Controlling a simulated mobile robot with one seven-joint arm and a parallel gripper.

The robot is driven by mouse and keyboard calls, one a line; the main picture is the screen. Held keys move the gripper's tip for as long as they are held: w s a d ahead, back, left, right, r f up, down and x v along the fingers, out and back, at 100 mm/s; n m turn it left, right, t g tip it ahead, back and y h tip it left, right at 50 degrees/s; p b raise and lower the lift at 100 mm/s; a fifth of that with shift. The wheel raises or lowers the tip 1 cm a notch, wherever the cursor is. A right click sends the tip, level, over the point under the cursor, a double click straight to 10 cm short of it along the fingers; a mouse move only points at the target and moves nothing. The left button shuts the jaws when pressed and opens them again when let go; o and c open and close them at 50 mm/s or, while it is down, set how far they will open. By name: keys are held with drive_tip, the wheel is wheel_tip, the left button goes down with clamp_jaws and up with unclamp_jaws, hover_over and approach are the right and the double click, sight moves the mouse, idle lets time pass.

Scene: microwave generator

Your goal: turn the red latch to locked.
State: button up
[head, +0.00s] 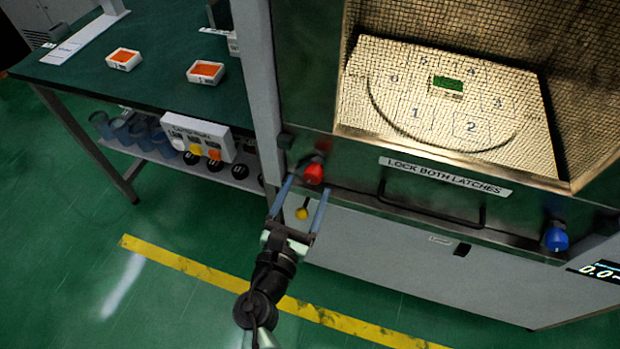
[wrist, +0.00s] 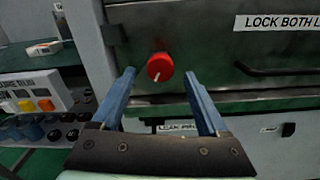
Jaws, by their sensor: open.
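The red latch (head: 314,172) is a round red knob at the left end of the microwave door's lower frame. In the wrist view the red latch (wrist: 160,67) shows a pale mark on its face, pointing down and slightly left. My gripper (head: 304,183) is open and empty, with its two blue fingers just below and in front of the knob. In the wrist view my gripper (wrist: 163,80) has its fingers spread to either side and below the knob, apparently not touching it. The blue latch (head: 556,237) is at the door frame's right end.
A bar handle (head: 430,212) sticks out between the latches, under the label "LOCK BOTH LATCHES" (head: 445,176). A small yellow knob (head: 302,213) sits below the red latch. A green bench (head: 160,40) with orange-filled trays stands to the left. The floor in front is clear.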

sight(308, 175)
drive_tip(key=shift+x, duration=1.5)
drive_tip(key=shift+c, duration=0.2)
drive_tip(key=shift+s, duration=0.1)
clamp_jaws()
